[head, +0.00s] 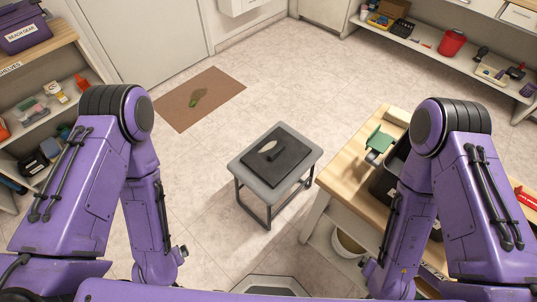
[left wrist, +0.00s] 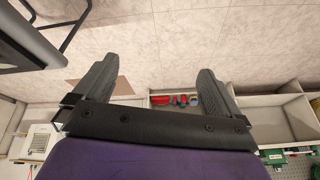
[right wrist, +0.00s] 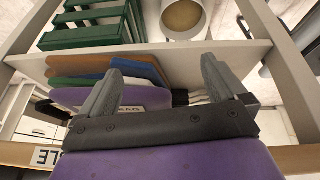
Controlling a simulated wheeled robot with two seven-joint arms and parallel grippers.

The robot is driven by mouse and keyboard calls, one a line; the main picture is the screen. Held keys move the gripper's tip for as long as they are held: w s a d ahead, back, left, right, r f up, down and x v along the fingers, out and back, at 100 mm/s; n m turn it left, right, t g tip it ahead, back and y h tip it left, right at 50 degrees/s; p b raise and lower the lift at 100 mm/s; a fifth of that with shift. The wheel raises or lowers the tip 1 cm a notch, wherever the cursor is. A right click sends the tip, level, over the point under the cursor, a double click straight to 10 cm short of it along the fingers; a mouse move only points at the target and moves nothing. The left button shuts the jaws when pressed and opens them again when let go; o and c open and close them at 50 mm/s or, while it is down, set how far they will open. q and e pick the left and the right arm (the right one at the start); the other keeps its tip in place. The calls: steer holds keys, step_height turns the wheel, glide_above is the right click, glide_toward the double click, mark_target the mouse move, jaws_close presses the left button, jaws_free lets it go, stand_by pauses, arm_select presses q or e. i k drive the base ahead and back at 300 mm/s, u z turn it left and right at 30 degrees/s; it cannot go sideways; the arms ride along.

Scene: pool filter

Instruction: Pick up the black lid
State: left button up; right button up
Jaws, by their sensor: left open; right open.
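The black lid (head: 275,153) lies flat on a small grey stool (head: 246,175) in the middle of the floor in the head view. It is a dark square with a pale patch, perhaps its handle area, on top. My left gripper (left wrist: 157,80) is open and empty in the left wrist view. My right gripper (right wrist: 162,75) is open in the right wrist view, with nothing between its fingers held. In the head view both arms hang at the sides, well apart from the lid, and their fingers are hidden there.
A wooden workbench (head: 352,180) with a black bin (head: 384,182) and a green item (head: 379,138) stands right of the stool. A brown mat (head: 213,90) lies back left. Shelves line the left wall and back right. Floor around the stool's left and front is clear.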

mark_target(277, 156)
steer(key=z, duration=0.05)
steer(key=k, duration=0.2)
steer(key=u, duration=1.55)
steer(key=i, duration=1.1)
steer(key=z, duration=0.15)
